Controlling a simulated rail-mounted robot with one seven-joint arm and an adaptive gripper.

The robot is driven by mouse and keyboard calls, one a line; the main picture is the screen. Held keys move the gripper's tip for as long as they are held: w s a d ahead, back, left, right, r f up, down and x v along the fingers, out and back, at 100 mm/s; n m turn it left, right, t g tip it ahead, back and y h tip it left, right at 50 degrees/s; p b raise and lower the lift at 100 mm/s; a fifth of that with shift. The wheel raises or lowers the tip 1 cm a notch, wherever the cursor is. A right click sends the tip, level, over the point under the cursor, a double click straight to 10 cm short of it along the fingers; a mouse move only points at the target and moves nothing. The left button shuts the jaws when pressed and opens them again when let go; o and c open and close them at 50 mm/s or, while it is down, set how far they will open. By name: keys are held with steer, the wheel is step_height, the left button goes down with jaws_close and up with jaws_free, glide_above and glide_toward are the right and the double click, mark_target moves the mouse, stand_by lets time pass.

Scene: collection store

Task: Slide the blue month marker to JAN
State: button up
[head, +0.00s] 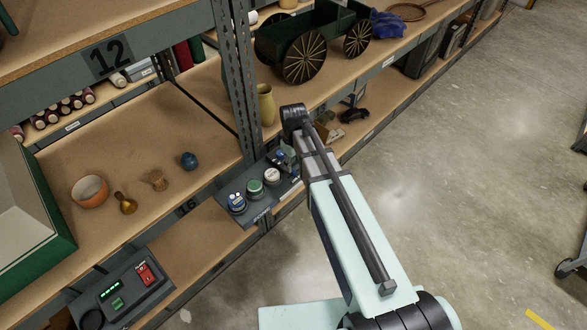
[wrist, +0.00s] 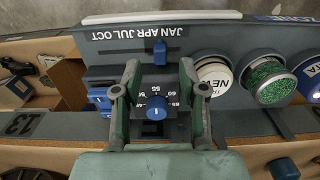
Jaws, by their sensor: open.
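The blue month marker (wrist: 160,52) is a small upright tab on the dark control panel (wrist: 120,58). My gripper (wrist: 159,72) is open and empty. Its two fingertips stand apart to the left and right, just below the marker in the picture; contact is not visible. A dial with a blue knob (wrist: 157,107) shows between the fingers. In the head view the marker cannot be made out.
White (wrist: 214,75), green (wrist: 264,80) and blue-rimmed (wrist: 309,77) round buttons stand right of my gripper. A blue switch (wrist: 101,97) is to the left. In the head view the panel (head: 229,185) sits at the shelf edge by a metal upright (head: 241,70); open floor lies right.

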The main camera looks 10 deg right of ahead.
mark_target(293, 171)
steer(key=shift+f, duration=2.15)
steer(key=shift+s, duration=0.1)
jaws_close()
